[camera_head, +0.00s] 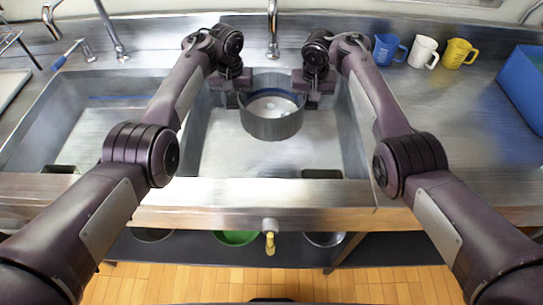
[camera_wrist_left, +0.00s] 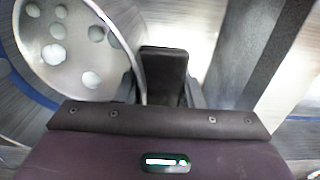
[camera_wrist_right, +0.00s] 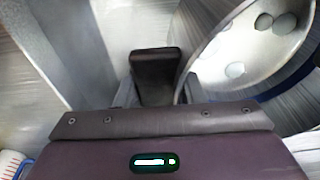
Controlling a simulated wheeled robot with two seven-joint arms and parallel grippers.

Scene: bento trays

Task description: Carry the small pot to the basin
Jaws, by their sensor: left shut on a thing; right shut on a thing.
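The small pot (camera_head: 271,124) is a grey metal pot with several pale round pieces on its inside bottom. It is inside the middle basin (camera_head: 225,165), or just above its floor; I cannot tell whether it touches. My left gripper (camera_head: 243,97) is shut on the pot's left side wall, and my right gripper (camera_head: 301,98) is shut on its right side wall. The pot's rim and inside show in the left wrist view (camera_wrist_left: 85,45) and in the right wrist view (camera_wrist_right: 245,55). The fingers partly hide the gripped rim.
Another basin (camera_head: 75,135) lies to the left. A faucet (camera_head: 273,30) stands behind the pot. Blue (camera_head: 386,50), white (camera_head: 422,52) and yellow (camera_head: 458,53) mugs and a blue bin (camera_head: 525,85) stand on the right counter. The basin's front floor is mostly clear.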

